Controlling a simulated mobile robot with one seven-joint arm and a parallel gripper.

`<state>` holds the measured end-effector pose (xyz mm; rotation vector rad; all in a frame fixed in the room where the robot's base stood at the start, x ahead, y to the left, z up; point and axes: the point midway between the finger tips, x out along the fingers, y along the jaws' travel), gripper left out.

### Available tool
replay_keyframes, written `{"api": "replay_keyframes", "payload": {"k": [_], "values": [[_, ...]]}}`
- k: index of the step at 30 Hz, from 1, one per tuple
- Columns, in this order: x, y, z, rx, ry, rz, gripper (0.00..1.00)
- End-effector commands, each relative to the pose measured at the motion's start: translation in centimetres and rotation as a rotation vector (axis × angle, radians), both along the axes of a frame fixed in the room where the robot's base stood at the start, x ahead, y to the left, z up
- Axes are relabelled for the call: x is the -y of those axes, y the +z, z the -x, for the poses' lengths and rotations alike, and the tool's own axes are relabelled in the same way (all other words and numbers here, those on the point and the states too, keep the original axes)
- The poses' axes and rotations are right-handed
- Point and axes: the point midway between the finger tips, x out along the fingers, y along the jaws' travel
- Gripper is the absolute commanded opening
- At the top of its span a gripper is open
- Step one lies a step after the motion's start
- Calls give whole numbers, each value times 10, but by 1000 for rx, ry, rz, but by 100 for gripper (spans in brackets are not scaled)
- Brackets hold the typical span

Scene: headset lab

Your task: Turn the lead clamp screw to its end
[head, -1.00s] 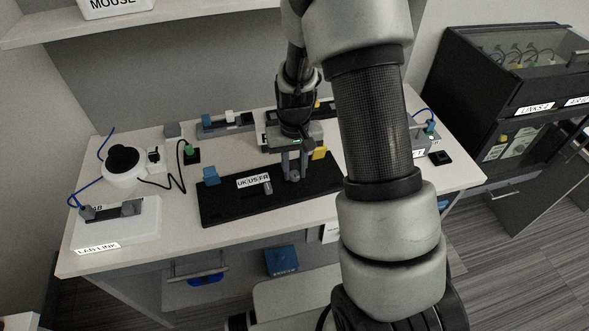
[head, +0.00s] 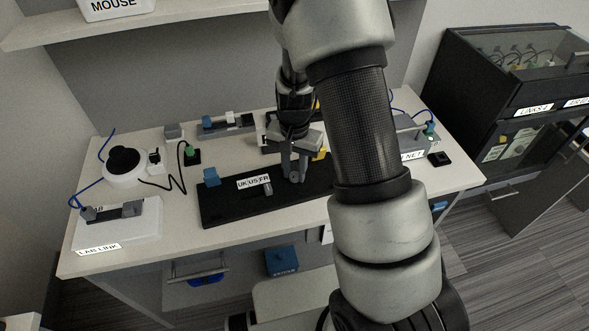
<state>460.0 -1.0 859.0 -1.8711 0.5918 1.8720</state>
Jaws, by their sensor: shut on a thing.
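My gripper (head: 296,170) points down over the right part of the black board (head: 230,208) on the white table. Its grey fingers are shut around a small grey knob, which looks like the lead clamp screw (head: 294,179). The fingers hide most of the knob, so how far it is turned cannot be told. A small grey peg (head: 268,189) stands on the board beside the UK/US/FR label (head: 253,182). A blue block (head: 211,176) is at the board's left back corner.
A white round device with a black top (head: 124,160) and a looped black cable (head: 172,186) are at the left. A white LAB LINK box (head: 118,232) is at the front left. Behind the board stands a grey fixture (head: 226,127). A dark cabinet (head: 500,110) is at the right.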

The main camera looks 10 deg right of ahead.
Motion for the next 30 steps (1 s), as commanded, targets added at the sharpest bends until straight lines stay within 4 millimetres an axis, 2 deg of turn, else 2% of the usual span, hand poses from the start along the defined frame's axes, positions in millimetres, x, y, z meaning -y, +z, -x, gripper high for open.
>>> {"api": "replay_keyframes", "payload": {"k": [11,12,15,25,30], "values": [[0,1,-1,3,-4,0,2],[0,1,-1,3,-4,0,28],[0,1,-1,2,-4,0,43],[0,3,-1,1,-3,0,43],[-1,24,-1,6,-3,-1,43]]}}
